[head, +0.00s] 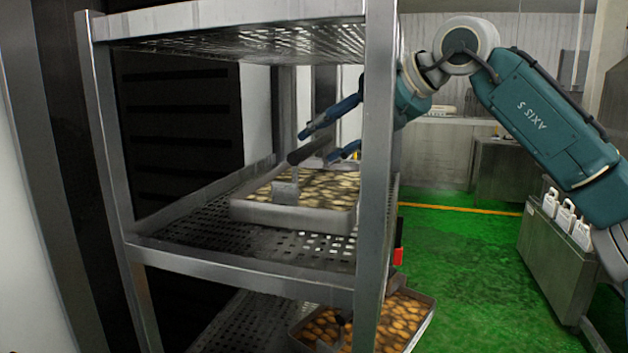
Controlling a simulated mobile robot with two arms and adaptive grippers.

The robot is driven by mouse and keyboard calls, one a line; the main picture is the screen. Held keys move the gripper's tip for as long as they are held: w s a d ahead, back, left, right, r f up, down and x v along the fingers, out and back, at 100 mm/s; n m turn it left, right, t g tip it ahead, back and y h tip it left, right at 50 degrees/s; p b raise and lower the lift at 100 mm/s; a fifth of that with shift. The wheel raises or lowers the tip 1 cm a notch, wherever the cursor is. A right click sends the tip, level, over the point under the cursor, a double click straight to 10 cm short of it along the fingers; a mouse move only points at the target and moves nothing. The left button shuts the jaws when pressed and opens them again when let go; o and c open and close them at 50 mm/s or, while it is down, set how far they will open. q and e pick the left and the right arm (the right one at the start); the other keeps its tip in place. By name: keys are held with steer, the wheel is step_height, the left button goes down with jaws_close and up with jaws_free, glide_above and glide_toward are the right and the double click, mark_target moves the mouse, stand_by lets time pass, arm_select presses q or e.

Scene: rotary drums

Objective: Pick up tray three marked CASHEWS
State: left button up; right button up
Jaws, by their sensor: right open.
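A metal tray (300,217) of pale nuts sits on the middle shelf of the steel rack. A grey bracket stands at its near side, and a dark bar handle (308,150) shows above the tray. No CASHEWS marking or number can be read. My right gripper (318,146) reaches in from the right, behind the rack's front post. Its blue fingers are open, one above and one below the dark bar in the picture; I cannot tell whether they touch it. The post hides the gripper's base. My left gripper is not in view.
The rack's front post (375,190) stands before my right wrist, with the top shelf (230,15) above. A second tray (427,322) of browner nuts is on the lower shelf. White bottles (565,215) stand on a cabinet at right. Green floor is clear between.

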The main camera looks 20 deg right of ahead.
mark_target(313, 142)
steer(key=p+x, duration=0.1)
steer(key=x, duration=0.4)
steer(key=shift+w+a, duration=0.1)
steer(key=shift+w, duration=0.1)
steer(key=shift+s, duration=0.15)
jaws_close()
steer(key=shift+r, duration=0.15)
